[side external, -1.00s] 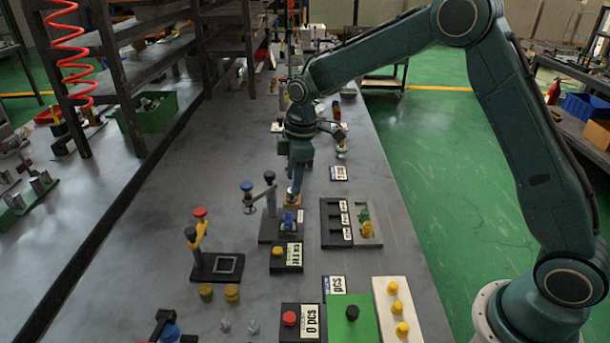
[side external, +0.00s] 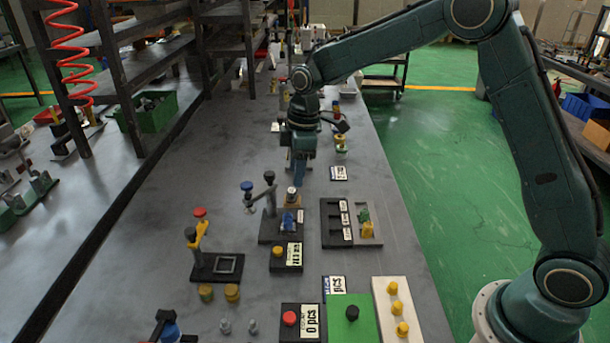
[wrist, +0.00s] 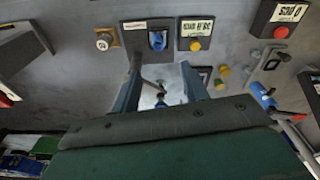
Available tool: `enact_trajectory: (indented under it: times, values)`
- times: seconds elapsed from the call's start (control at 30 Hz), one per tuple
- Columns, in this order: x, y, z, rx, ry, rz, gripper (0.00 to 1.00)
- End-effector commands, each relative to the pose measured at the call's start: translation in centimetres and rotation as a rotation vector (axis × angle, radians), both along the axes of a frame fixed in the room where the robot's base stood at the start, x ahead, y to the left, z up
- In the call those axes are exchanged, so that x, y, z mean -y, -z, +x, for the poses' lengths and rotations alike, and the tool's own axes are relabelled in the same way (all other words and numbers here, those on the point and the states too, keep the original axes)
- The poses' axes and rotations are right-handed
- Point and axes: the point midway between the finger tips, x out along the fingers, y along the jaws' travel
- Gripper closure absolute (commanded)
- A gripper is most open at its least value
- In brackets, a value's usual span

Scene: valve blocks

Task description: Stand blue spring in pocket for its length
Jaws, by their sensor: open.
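My gripper (side external: 299,180) points down above a small tan block (side external: 292,204) with a metal piece (side external: 292,194) on it. In the wrist view its two blue fingers (wrist: 160,62) are apart with nothing between them. A blue piece (side external: 289,220) sits on a black base beside the tan block; it also shows in the wrist view (wrist: 157,40). I cannot tell if it is the blue spring. A black tray (side external: 326,239) has several dark pockets, each with a white label. No blue spring can be made out for certain.
A beige tray (side external: 371,240) with green and yellow pieces adjoins the black tray. A post with a blue knob (side external: 247,186) and a red-topped yellow lever (side external: 200,226) stand left. A black box with a yellow button (side external: 279,250) is in front.

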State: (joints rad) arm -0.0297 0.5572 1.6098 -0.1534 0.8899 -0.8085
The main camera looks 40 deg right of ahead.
Motion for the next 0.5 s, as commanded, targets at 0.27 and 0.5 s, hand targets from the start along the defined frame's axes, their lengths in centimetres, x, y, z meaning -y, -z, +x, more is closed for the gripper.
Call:
enact_trajectory:
  times: [0.27, 0.5]
  values:
    - [0.6, -4.7, -3.2, 0.045, 0.111, 0.001, 0.56]
    - [1.4, -9.3, -7.7, 0.095, 0.253, 0.010, 0.56]
